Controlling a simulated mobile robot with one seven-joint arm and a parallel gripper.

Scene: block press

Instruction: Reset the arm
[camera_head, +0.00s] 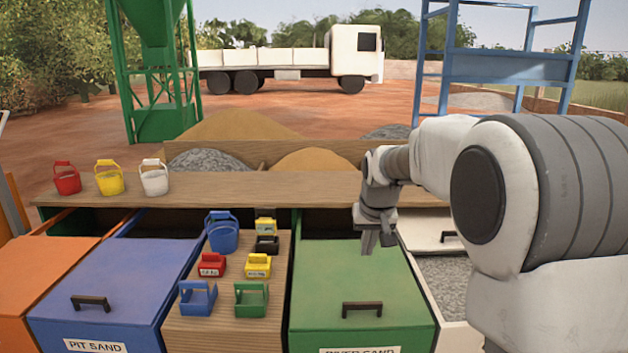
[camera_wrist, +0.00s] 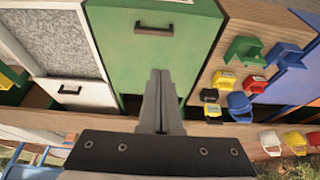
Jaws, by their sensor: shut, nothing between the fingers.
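My gripper (camera_head: 369,243) hangs from my arm on the right side of the head view, pointing down above the back part of the green-topped bin (camera_head: 350,280). Its fingers are shut together and hold nothing. In the wrist view the closed fingers (camera_wrist: 160,76) point over the same green bin (camera_wrist: 128,45). The gripper is apart from the small containers on the wooden board to its left.
The wooden board (camera_head: 222,325) carries a blue bucket (camera_head: 221,236) and several small coloured boxes. Red (camera_head: 66,179), yellow (camera_head: 109,178) and white (camera_head: 154,179) buckets stand on the back ledge. A blue bin (camera_head: 120,280) stands left; a gravel bin (camera_head: 447,280) stands right.

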